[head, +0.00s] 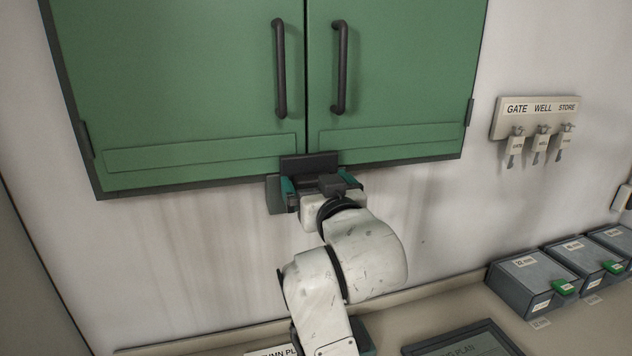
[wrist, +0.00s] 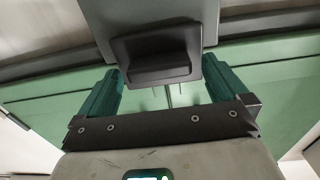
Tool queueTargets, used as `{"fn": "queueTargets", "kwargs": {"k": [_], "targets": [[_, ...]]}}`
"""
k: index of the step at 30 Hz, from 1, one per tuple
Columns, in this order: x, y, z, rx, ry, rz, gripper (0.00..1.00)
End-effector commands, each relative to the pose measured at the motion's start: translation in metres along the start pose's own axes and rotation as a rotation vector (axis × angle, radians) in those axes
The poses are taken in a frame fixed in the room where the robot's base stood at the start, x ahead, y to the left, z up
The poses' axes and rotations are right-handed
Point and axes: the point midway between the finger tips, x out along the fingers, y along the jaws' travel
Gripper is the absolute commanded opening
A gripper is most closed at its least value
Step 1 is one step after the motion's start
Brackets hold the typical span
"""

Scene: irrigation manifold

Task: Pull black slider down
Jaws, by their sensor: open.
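The black slider (wrist: 158,62) is a dark block with a recessed, handle-like front on a grey plate (wrist: 95,15), at the bottom edge of the green cabinet (head: 190,80). In the head view the dark plate (head: 309,165) shows just above my gripper, and the slider itself is mostly hidden behind it. My gripper (head: 312,184) is right below the cabinet's middle seam. In the wrist view my gripper (wrist: 165,88) has its two teal fingers apart, one on each side of the slider. I cannot tell whether either finger touches it.
The cabinet's two doors have dark vertical handles (head: 280,68) and are shut. Labelled keys (head: 541,145) hang on a rack at the right. Grey boxes with green latches (head: 533,283) and a dark framed board (head: 463,341) are on the counter below. The wall beside my arm is clear.

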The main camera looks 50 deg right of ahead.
Motion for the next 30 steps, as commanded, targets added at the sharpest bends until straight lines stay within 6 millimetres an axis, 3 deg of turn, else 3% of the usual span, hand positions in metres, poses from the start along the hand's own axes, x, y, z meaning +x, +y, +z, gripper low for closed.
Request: {"fn": "queueTargets", "kwargs": {"k": [11,30], "targets": [[0.006,0.0002,0.0004,0.001,0.001,0.0,1.0],[0.006,-0.0001,0.0003,0.001,0.001,-0.001,0.4]]}}
